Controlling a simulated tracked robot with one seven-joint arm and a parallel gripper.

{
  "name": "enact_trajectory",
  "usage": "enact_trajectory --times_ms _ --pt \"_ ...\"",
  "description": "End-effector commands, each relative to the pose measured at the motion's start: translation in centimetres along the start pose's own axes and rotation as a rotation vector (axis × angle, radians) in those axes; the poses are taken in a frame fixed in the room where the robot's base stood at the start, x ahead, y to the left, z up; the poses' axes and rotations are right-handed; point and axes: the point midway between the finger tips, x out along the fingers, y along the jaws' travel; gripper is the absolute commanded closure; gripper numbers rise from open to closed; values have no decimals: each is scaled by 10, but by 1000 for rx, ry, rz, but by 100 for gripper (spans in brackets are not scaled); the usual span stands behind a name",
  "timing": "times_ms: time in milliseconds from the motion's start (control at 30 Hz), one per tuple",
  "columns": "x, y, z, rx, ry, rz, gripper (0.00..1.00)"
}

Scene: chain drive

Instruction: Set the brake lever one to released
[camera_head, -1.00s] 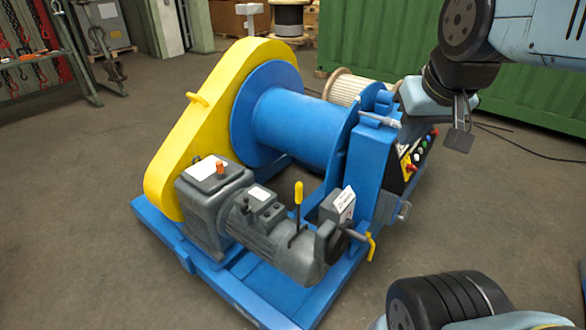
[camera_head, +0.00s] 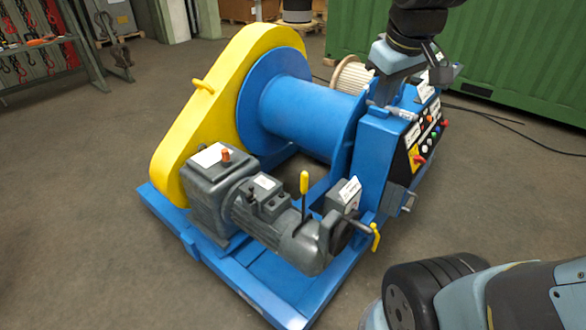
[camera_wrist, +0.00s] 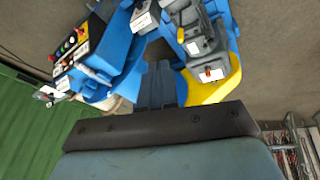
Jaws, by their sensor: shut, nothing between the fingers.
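A short lever with a yellow grip (camera_head: 304,183) stands nearly upright beside the grey motor (camera_head: 270,225) of the winch. A second yellow handle (camera_head: 376,237) hangs down from a crank at the motor's end. No readable mark shows which one is brake lever one. My gripper (camera_wrist: 157,82) is shut and empty in the wrist view, its dark fingers close together in front of the winch. In the head view my arm's end hangs above and behind the blue cabinet, apart from the lever. The wrist view shows the motor (camera_wrist: 203,40) at the top.
The blue winch drum (camera_head: 305,115) and yellow chain guard (camera_head: 205,110) stand left of the cabinet. A control panel (camera_head: 424,138) with several coloured buttons faces right. A green container (camera_head: 510,65) stands behind. The floor right of the winch is mostly clear.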

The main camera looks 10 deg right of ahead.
Motion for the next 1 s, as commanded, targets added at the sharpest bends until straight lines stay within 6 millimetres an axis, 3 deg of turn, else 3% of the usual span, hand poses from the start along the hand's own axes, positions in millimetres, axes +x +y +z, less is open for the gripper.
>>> enact_trajectory --times_ms 467,767,1000 --pt "73 1 -112 -639 -187 -89 100" --pt "142 -13 -171 -1037 -282 -188 100" --pt "209 -35 -210 -1354 -344 -292 100"
